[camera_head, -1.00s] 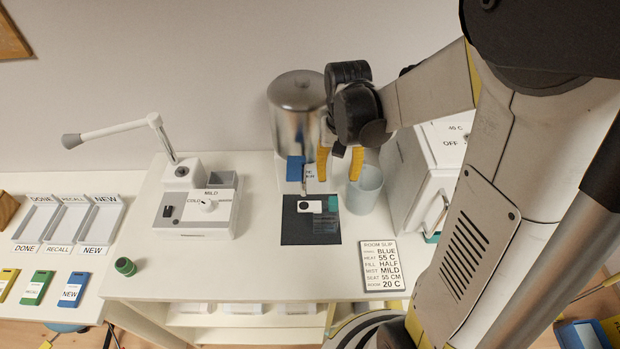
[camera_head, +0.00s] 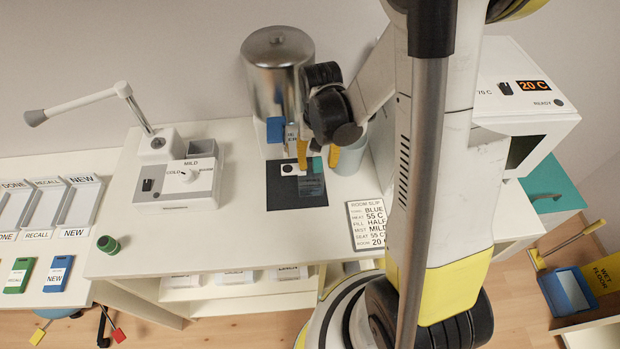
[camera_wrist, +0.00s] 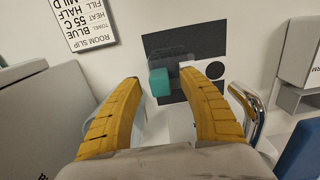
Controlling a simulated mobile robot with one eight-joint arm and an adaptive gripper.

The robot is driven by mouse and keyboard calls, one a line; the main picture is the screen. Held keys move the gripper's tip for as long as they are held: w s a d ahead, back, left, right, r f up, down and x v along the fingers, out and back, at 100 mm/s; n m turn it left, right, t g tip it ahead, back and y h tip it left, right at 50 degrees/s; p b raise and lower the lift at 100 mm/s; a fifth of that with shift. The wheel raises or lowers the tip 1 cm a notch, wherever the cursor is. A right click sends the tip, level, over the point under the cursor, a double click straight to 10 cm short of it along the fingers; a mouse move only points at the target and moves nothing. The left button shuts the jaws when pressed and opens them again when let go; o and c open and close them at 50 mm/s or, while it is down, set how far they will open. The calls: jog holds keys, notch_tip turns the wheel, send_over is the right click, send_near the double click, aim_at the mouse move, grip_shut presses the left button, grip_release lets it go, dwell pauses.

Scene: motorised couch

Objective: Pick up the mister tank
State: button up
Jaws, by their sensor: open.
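No part is labelled as the mister tank, so I cannot tell for sure which item it is. A small teal block (camera_wrist: 159,82) shows between my fingertips in the wrist view, beside a dark see-through shape on the dark mat (camera_head: 284,199). A white piece with a black dot (camera_wrist: 204,72) is beside it. My gripper (camera_head: 318,154) is open above the mat, in front of the steel urn (camera_head: 276,85); its fingertips also show in the wrist view (camera_wrist: 160,79). I cannot tell whether they touch anything. A pale blue cup (camera_head: 350,160) is partly hidden behind my gripper.
The grey-white dial unit marked MILD (camera_head: 178,180) with its jointed arm (camera_head: 90,101) stands left. A green cylinder (camera_head: 107,244) sits at the counter's left front. The room slip (camera_head: 368,224) lies right of the mat. The white box reading 20 C (camera_head: 545,118) stands right.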

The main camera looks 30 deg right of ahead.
grip_shut()
jog(key=shift+r, duration=0.1)
